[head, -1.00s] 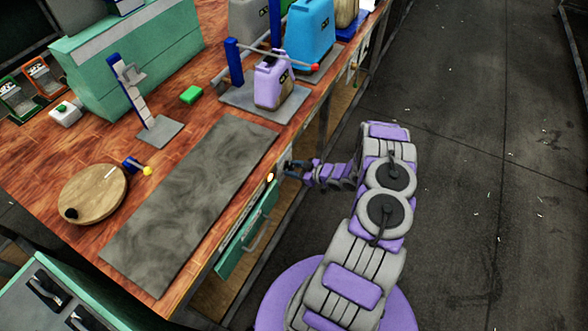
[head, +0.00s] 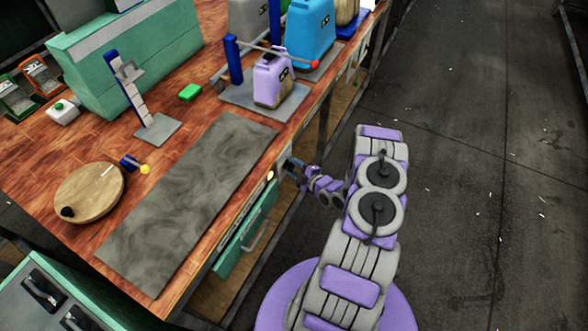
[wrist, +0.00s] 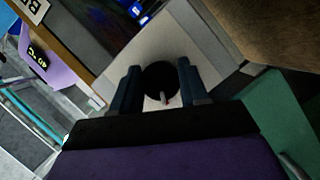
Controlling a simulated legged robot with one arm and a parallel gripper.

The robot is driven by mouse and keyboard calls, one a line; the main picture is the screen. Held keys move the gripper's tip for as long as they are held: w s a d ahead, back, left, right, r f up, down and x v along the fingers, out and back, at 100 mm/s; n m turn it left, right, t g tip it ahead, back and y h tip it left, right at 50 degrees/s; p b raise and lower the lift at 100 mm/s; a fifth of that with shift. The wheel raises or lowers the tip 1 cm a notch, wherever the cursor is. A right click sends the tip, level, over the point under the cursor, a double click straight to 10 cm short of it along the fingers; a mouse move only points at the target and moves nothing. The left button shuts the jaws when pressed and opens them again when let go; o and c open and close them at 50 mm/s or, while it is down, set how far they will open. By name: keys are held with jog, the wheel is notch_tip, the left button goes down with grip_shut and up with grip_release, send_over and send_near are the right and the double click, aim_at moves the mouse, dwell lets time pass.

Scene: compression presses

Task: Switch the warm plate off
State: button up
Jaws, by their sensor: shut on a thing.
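My gripper (head: 290,166) is at the front edge of the wooden bench, low beside the front panel. In the wrist view, its two dark blue fingers (wrist: 160,92) stand on either side of a round black knob (wrist: 160,76) on a pale panel (wrist: 205,50). The gripper is shut on this knob. A small pale and reddish mark shows at the knob's lower edge. In the head view the knob is hidden by the gripper. A small lit lamp (head: 270,175) glows on the bench front. A flat grey slab (head: 185,205) lies on the bench above; I cannot tell if it is the warm plate.
A green drawer front (head: 246,232) with a handle stands out below the bench edge, left of my gripper. A lilac jug (head: 268,85) and a blue jug (head: 310,35) stand farther back.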

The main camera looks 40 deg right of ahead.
jog(key=n+b, duration=0.1)
jog(key=n+t+b, duration=0.1)
jog(key=n, duration=0.1)
jog(key=n+t+b, duration=0.1)
jog(key=n, duration=0.1)
jog(key=shift+s+f+h, duration=0.1)
jog(key=shift+f+h, duration=0.15)
jog(key=shift+h, duration=0.15)
jog(key=n+t, duration=0.1)
jog(key=n, duration=0.2)
jog(key=n+t+y, duration=0.1)
jog(key=n, duration=0.2)
jog(key=shift+a+n+t, duration=0.15)
jog(key=shift+n+t, duration=0.15)
jog(key=o, duration=1)
jog(key=s+d+f+p, duration=0.1)
jog(key=s+f+p, duration=0.1)
jog(key=s, duration=1.5)
jog(key=shift+f+p, duration=0.35)
jog(key=shift+f, duration=0.35)
jog(key=shift+d, duration=0.1)
